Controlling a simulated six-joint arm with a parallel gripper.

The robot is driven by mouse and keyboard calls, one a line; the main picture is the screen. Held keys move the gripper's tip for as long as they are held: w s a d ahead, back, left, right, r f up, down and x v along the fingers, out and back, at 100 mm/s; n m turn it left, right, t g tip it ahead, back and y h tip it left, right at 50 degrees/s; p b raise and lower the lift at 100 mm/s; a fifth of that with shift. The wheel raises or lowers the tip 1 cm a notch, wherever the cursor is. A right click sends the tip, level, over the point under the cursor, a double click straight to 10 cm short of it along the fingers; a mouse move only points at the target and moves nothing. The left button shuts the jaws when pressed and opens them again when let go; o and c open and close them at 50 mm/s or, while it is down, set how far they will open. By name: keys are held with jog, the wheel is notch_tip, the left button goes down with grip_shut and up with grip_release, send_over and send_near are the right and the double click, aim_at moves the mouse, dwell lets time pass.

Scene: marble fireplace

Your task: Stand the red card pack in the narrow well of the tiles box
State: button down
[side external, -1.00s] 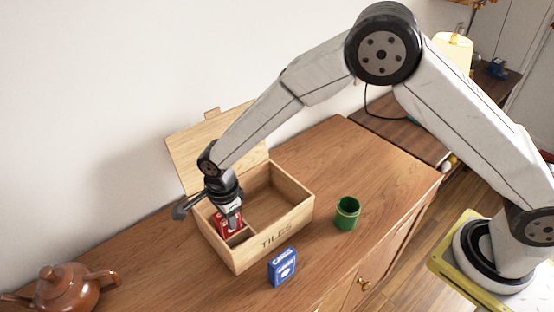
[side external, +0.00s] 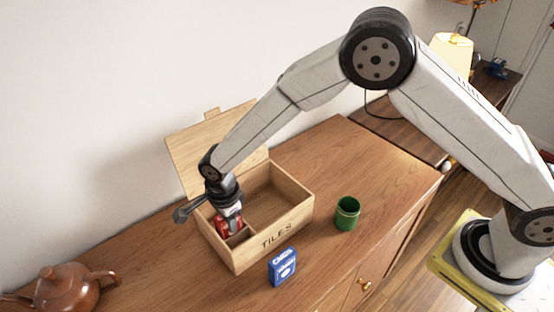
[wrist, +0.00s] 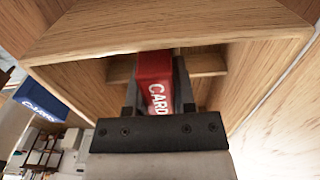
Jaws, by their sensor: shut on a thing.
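The tiles box (side external: 285,231) is a wooden box with its lid (side external: 205,145) open, standing on the cabinet top. A divider sets off a narrow well at its left end. My gripper (side external: 231,217) reaches down into that left end and is shut on the red card pack (side external: 226,228). In the wrist view my gripper (wrist: 158,105) has the red card pack (wrist: 154,80) between its fingers, with its lettering showing. The pack's lower end is inside the box walls. I cannot tell whether it touches the well floor.
A blue card pack (side external: 283,267) stands in front of the box. A green cup (side external: 347,214) is to its right, and a brown teapot (side external: 66,289) is at the far left. The cabinet top behind the cup is clear.

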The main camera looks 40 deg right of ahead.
jog(key=shift+f, duration=0.3)
jog(key=shift+c, duration=1.8)
grip_release()
jog(key=shift+r, duration=4.5)
jog(key=shift+d, duration=0.1)
